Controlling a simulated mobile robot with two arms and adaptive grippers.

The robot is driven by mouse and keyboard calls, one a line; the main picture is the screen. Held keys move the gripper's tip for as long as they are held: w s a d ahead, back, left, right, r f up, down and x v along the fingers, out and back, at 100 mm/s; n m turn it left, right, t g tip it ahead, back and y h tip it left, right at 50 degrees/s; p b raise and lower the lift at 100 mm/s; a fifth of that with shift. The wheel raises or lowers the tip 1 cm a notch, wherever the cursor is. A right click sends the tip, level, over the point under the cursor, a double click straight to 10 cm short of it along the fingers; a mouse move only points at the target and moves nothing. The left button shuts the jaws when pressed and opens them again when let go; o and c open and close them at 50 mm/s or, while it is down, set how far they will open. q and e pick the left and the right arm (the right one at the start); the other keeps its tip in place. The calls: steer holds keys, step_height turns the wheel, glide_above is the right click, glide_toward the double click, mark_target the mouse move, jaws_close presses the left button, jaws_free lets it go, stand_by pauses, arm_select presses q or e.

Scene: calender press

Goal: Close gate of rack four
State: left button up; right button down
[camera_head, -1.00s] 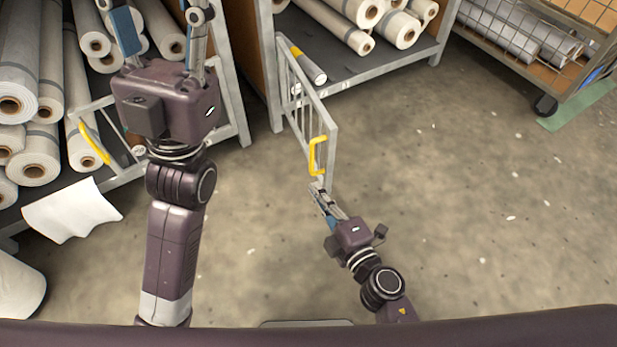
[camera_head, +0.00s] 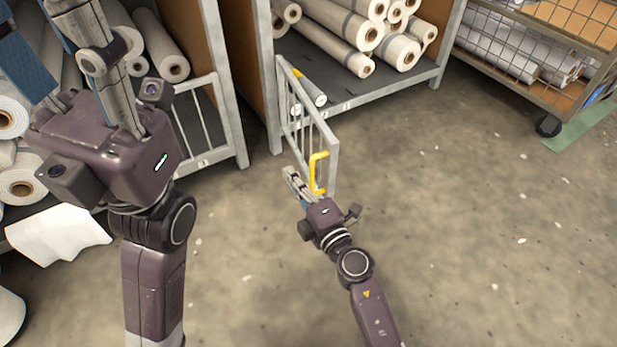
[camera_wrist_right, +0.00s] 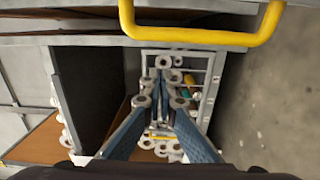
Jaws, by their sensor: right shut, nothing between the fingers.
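A grey barred gate (camera_head: 310,130) stands swung out from the front left post of the middle rack (camera_head: 360,98). Its yellow handle (camera_head: 315,172) is near the free end. The handle also shows large across the top of the right wrist view (camera_wrist_right: 200,34). My right gripper (camera_head: 291,174) is shut and empty, its tips just left of the gate's free end and close to the handle. I cannot tell whether they touch the bars. My left gripper (camera_head: 62,15) is at the upper left, fingers apart, in front of the left rack. The rack labels are too small to read.
Rolls (camera_head: 345,35) lie on the middle rack, one (camera_head: 308,88) close behind the gate. The left rack's gate (camera_head: 200,125) stands across its front. A wire cage cart (camera_head: 540,60) is at the upper right. The floor right of the gate is clear.

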steer(key=shift+w+d+f+b, duration=0.15)
steer(key=shift+d+b, duration=0.25)
steer(key=shift+d, duration=1.55)
steer(key=shift+d, duration=0.1)
